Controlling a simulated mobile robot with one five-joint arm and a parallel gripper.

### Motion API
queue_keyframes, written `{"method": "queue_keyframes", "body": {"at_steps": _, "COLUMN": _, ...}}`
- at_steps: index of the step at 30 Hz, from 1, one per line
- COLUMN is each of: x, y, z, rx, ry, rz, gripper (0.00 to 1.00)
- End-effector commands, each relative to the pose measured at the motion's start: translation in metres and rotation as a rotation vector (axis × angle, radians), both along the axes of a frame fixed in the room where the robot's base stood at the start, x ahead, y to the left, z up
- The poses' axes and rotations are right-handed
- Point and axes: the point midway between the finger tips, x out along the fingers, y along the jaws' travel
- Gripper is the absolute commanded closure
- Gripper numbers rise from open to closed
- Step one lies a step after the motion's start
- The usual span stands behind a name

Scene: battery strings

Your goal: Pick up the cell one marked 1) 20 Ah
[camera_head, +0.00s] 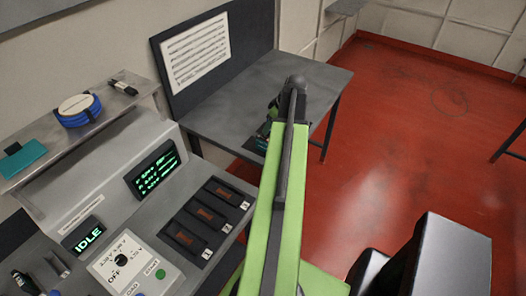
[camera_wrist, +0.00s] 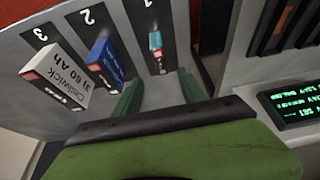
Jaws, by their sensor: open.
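Cell one (camera_wrist: 155,41) is a small teal cell with a red end, lying in the dark slot marked 1 in the wrist view. My gripper (camera_wrist: 160,92) is open and empty, with its two green fingers apart on the near side of that cell, one to each side of its line. The blue cell (camera_wrist: 107,57) lies by the mark 2, left of cell one. The larger white cell (camera_wrist: 62,78), printed 3) 60 Ah, lies by the mark 3 at far left.
A grey bench (camera_head: 230,125) with a dark back panel bears the cells. Nearer stands a console with three dark bays (camera_head: 208,215), a green-lettered screen (camera_head: 155,168) and an IDLE display (camera_head: 84,236). The console screen (camera_wrist: 296,106) is close at right in the wrist view. Red floor is open at right.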

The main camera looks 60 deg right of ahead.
Motion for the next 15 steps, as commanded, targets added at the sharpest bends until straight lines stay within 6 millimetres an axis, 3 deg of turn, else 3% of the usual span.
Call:
{"method": "queue_keyframes", "body": {"at_steps": 1, "x": 0.005, "y": 0.000, "z": -0.023, "rx": 0.000, "ry": 0.000, "rz": 0.001, "gripper": 0.51}}
{"method": "queue_keyframes", "body": {"at_steps": 4, "x": 0.014, "y": 0.000, "z": -0.040, "rx": -0.001, "ry": 0.000, "rz": 0.002, "gripper": 0.51}}
{"method": "queue_keyframes", "body": {"at_steps": 11, "x": 0.019, "y": 0.001, "z": -0.044, "rx": -0.001, "ry": 0.000, "rz": 0.002, "gripper": 0.51}}
{"method": "queue_keyframes", "body": {"at_steps": 15, "x": 0.022, "y": 0.001, "z": -0.058, "rx": -0.001, "ry": 0.000, "rz": 0.003, "gripper": 0.51}}
